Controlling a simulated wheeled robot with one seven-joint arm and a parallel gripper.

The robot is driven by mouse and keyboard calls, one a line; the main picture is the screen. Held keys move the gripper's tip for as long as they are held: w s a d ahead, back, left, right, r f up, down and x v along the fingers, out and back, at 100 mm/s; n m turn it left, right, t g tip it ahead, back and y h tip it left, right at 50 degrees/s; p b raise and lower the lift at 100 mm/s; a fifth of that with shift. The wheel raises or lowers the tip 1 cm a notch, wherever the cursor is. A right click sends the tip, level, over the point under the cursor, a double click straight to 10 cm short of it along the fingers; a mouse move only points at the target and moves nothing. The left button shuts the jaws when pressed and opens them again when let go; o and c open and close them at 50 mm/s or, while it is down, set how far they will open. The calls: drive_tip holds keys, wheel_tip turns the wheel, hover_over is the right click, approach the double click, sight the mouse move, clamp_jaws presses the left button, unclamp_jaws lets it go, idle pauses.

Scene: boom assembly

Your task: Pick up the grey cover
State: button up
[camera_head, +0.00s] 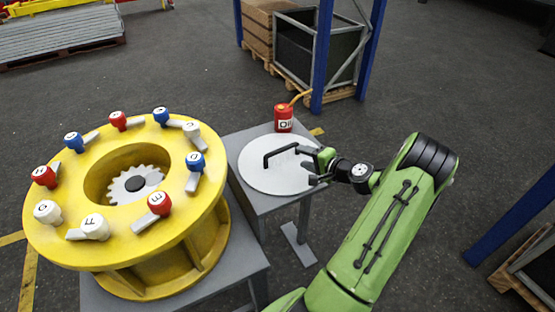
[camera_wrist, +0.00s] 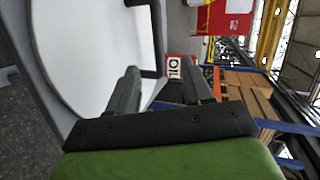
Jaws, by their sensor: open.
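The grey cover (camera_head: 262,178) is a flat round disc with a dark bar handle (camera_head: 281,151). It lies on a small grey table right of the yellow drum. It also fills the left of the wrist view (camera_wrist: 85,50), where its handle (camera_wrist: 158,40) runs down beyond the fingers. My gripper (camera_head: 314,166) is over the right side of the cover, close to the handle's right end. In the wrist view my gripper (camera_wrist: 165,85) has its two fingers spread with nothing between them. I cannot tell whether a finger touches the cover.
A red oil can (camera_head: 284,118) stands behind the cover on the small table (camera_head: 240,140). The yellow drum (camera_head: 125,205), ringed with several red, blue and white lettered handles, stands at the left. Blue rack posts (camera_head: 325,50) and crates are at the back.

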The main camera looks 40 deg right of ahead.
sight(284, 149)
drive_tip(key=b+x, duration=0.1)
drive_tip(key=x, duration=0.5)
drive_tip(key=b+x, duration=0.1)
drive_tip(key=x, duration=0.5)
drive_tip(key=shift+f, duration=0.25)
drive_tip(key=shift+s, duration=0.1)
clamp_jaws()
idle(0.5)
drive_tip(key=shift+r, duration=0.3)
